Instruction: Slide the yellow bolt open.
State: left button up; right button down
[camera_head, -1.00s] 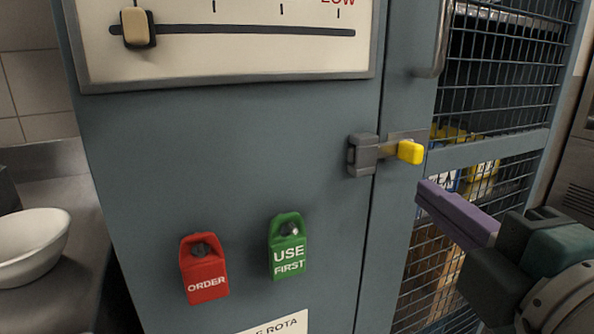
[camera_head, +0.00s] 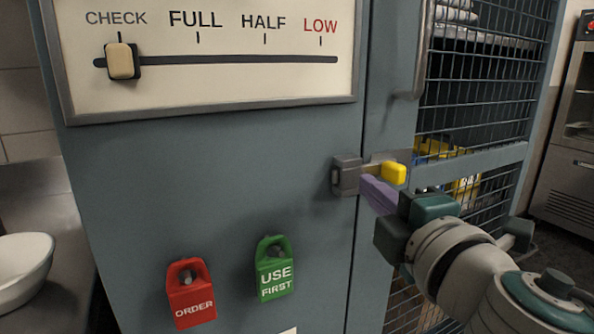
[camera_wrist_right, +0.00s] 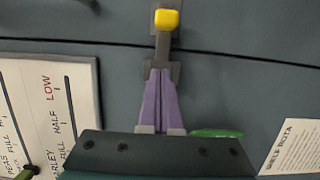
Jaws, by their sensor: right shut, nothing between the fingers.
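The yellow bolt knob (camera_head: 394,173) sits at the right end of a grey bolt on the blue-grey cabinet door. The bolt's bar reaches left across the door seam into a dark grey keeper (camera_head: 346,175). In the right wrist view the yellow knob (camera_wrist_right: 166,19) is at the top, with the keeper (camera_wrist_right: 160,70) below it. My right gripper (camera_head: 370,190) has its purple fingers shut and empty, just below the bolt. In the right wrist view its fingertips (camera_wrist_right: 159,72) overlap the keeper; I cannot tell whether they touch it. My left gripper is not in view.
A level slider board (camera_head: 215,90) is mounted above the bolt. A red ORDER tag (camera_head: 190,295) and a green USE FIRST tag (camera_head: 274,268) hang below left. A wire mesh door (camera_head: 480,110) stands to the right. A white bowl (camera_head: 22,270) sits at the far left.

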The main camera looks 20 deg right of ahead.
aim_at(376, 170)
jog(key=shift+w+d, duration=0.3)
jog(key=shift+d, duration=0.75)
jog(key=shift+w+d, duration=0.25)
jog(key=shift+d, duration=0.8)
jog(key=d+b, duration=0.1)
jog(key=d, duration=0.6)
jog(key=shift+w, duration=0.25)
